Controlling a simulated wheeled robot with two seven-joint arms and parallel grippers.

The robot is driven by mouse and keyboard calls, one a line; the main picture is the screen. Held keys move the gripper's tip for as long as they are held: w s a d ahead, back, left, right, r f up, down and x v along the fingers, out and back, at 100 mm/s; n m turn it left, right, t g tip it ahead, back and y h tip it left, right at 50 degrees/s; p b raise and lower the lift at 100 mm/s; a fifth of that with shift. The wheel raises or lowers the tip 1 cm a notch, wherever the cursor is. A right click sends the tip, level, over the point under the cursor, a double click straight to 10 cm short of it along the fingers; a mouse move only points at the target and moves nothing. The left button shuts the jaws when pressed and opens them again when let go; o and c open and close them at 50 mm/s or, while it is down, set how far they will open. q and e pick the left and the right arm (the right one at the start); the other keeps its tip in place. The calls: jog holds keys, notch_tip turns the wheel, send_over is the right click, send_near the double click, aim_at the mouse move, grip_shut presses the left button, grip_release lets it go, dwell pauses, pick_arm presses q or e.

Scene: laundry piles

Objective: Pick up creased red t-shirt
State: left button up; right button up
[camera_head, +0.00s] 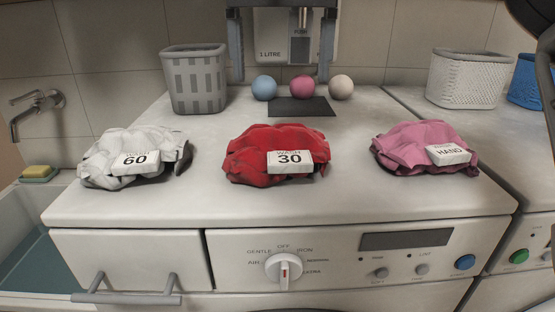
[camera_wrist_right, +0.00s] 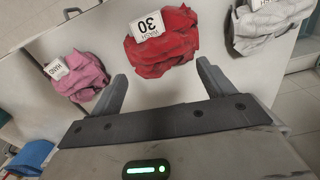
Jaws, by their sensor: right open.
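The creased red t-shirt (camera_head: 262,150) lies crumpled on the white machine top, in the middle of the head view. A white tag reading "WASH 30" rests on it. In the right wrist view the red t-shirt (camera_wrist_right: 165,52) is just beyond the fingertips of my right gripper (camera_wrist_right: 162,71). That gripper is open, with nothing between its fingers, and apart from the shirt. My left gripper is not in view.
A white garment (camera_head: 110,170) tagged 60 lies left of the shirt, and a pink one (camera_head: 410,145) tagged HAND lies right. Behind stand a grey basket (camera_head: 194,82), three balls on or by a dark mat (camera_head: 300,108), and a white basket (camera_head: 467,80). Bare surface separates the piles.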

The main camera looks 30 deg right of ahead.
aim_at(279, 126)
jog(key=shift+s+f, duration=0.1)
jog(key=shift+f, duration=0.65)
jog(key=shift+w+f+p, duration=0.2)
jog(key=shift+f+p, duration=0.15)
jog(key=shift+f, duration=2.35)
jog(key=c, duration=1.3)
jog(key=shift+c, duration=0.8)
jog(key=shift+r, duration=0.2)
